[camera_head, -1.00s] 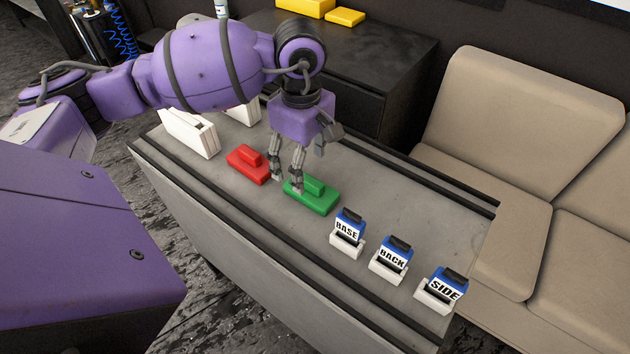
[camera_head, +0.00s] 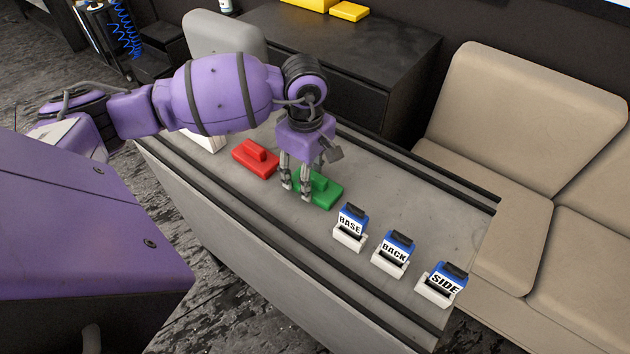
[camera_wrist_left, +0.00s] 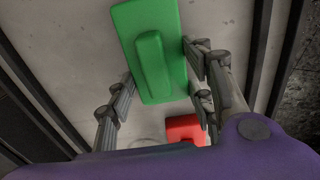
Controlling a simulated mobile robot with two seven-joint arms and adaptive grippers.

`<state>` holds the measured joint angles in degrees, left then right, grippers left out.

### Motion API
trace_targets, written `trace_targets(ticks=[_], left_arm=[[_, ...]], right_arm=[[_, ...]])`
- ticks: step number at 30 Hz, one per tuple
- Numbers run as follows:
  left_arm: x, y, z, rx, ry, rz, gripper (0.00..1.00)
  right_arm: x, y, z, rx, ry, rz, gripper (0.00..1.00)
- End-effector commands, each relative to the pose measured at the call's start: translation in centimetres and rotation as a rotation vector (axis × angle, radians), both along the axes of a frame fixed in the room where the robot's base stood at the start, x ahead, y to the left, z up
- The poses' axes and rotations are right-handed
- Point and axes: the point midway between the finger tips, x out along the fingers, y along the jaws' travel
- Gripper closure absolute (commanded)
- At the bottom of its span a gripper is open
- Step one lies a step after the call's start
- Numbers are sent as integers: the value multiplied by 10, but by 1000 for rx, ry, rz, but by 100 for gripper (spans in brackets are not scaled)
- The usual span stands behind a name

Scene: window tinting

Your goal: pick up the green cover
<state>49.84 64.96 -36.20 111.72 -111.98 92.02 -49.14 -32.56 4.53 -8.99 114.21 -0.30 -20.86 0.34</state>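The green cover (camera_head: 322,188) is a flat block with a raised bar, lying on the grey table. It also shows in the left wrist view (camera_wrist_left: 150,60). My left gripper (camera_head: 296,190) points down at the cover's near left end, partly hiding it. In the wrist view my left gripper (camera_wrist_left: 160,62) has its fingers spread, one on each side of the cover's lower part. The fingertips are close to the edges; I cannot tell whether they touch. My right gripper is not in view.
A red cover (camera_head: 256,158) lies left of the green one, with a white object (camera_head: 208,140) beyond it. Holders labelled BASE (camera_head: 350,228), BACK (camera_head: 392,253) and SIDE (camera_head: 441,285) stand to the right. Dark rails (camera_head: 400,172) run along the table's edges.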

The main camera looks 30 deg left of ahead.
Motion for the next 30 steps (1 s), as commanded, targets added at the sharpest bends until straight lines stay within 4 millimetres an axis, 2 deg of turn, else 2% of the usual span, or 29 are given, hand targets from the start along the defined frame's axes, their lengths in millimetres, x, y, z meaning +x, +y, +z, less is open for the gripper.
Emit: trace_targets(ticks=[1,4,11,16,20,30], left_arm=[[0,0,0,0,0,0,72],[0,0,0,0,0,0,83],[0,0,2,0,-1,0,83],[1,0,12,1,-2,0,83],[1,1,31,2,-3,0,83],[-52,11,93,6,-2,-1,83]], right_arm=[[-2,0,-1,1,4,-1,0],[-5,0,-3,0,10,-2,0],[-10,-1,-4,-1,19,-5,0],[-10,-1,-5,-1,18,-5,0],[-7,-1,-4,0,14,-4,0],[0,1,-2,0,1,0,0]])
